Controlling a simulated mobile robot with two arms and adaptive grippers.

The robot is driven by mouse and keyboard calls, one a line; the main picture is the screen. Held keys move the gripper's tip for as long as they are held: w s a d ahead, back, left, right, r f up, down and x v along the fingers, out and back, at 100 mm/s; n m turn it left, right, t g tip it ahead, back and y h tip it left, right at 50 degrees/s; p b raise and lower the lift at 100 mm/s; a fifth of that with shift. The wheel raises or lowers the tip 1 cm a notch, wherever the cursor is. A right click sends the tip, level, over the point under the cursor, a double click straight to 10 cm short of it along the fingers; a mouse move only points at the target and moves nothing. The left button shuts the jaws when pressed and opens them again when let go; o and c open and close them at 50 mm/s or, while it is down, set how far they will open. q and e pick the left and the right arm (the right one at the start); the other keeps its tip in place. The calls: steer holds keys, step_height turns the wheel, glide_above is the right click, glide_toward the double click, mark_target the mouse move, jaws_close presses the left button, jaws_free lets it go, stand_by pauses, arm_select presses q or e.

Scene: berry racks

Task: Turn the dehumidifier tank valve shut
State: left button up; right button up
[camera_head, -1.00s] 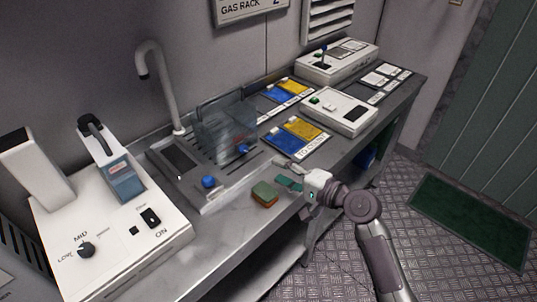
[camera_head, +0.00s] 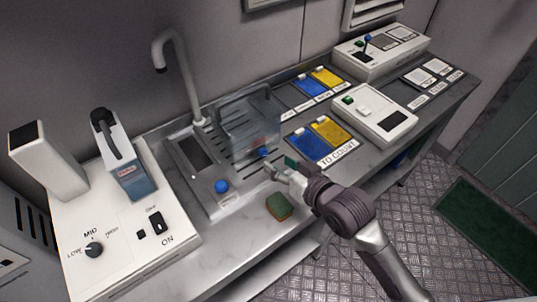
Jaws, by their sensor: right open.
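A clear tank (camera_head: 248,118) stands on the grey sink unit by the wall. A small blue valve knob (camera_head: 264,152) is at its lower front. A second blue knob (camera_head: 222,186) sits on the front ledge of the sink unit, to the left. My right gripper (camera_head: 279,167) is open and empty, just right of and slightly below the tank's valve knob. Its fingers point toward the knob; I cannot tell whether they touch it. My left gripper is not in view.
A green and brown sponge (camera_head: 279,207) lies on the bench below my right gripper. A tall faucet (camera_head: 178,70) rises behind the sink. A white machine (camera_head: 120,235) with a dial is at left. Blue and yellow trays (camera_head: 310,146) and a white device (camera_head: 374,115) are at right.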

mark_target(264, 154)
steer(key=x, duration=0.4)
steer(key=shift+w+a+f, duration=0.1)
steer(key=shift+w+a, duration=0.1)
steer(key=shift+w, duration=0.05)
steer(key=shift+w+a+f, duration=0.2)
steer(key=shift+w+a, duration=0.05)
steer(key=shift+w, duration=0.2)
steer(key=shift+a, duration=0.1)
steer(key=shift+c, duration=0.5)
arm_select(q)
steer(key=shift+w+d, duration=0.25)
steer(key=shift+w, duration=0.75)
arm_select(e)
jaws_close()
